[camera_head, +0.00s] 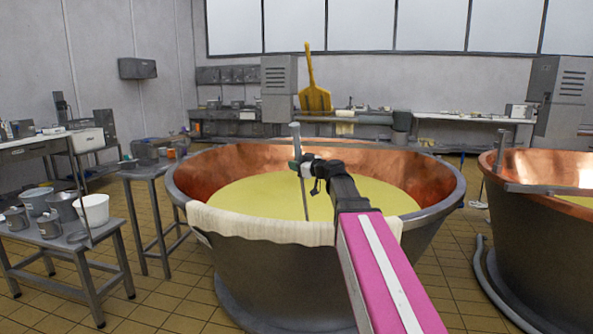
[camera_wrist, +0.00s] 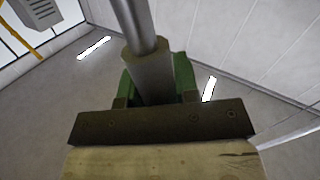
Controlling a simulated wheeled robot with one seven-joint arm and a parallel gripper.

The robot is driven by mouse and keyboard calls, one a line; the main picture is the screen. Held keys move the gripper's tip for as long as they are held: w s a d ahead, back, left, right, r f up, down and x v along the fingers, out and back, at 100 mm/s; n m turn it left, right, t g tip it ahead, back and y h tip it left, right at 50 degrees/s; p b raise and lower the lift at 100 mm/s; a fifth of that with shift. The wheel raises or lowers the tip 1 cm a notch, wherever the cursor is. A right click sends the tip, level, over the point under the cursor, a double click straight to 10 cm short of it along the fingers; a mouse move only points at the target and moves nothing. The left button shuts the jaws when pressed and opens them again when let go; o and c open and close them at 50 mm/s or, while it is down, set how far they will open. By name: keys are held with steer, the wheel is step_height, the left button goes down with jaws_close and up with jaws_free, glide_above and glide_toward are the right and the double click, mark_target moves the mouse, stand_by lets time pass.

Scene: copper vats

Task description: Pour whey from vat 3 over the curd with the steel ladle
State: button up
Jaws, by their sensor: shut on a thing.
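A large copper vat (camera_head: 190,190) holds pale yellow liquid (camera_head: 260,195) in the middle of the head view. A white cloth (camera_head: 275,229) hangs over its near rim. My gripper (camera_head: 303,170) is above the liquid, shut on a steel handle (camera_head: 295,135), likely the ladle's. The handle stands nearly upright, its lower end reaching down to the liquid near the cloth; no ladle bowl shows. In the wrist view, my gripper's green fingers (camera_wrist: 157,80) clasp the grey handle (camera_wrist: 140,30). No curd can be made out, and no vat number is readable.
A second copper vat (camera_head: 540,225) stands close on the right. A low bench (camera_head: 60,245) at left carries a white bucket (camera_head: 92,209) and metal pots. A small table (camera_head: 150,172) stands left of the middle vat. A yellow paddle (camera_head: 314,95) stands upright behind it.

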step_height(320, 180, up, 40)
steer(key=shift+f, duration=0.25)
stand_by(0.8)
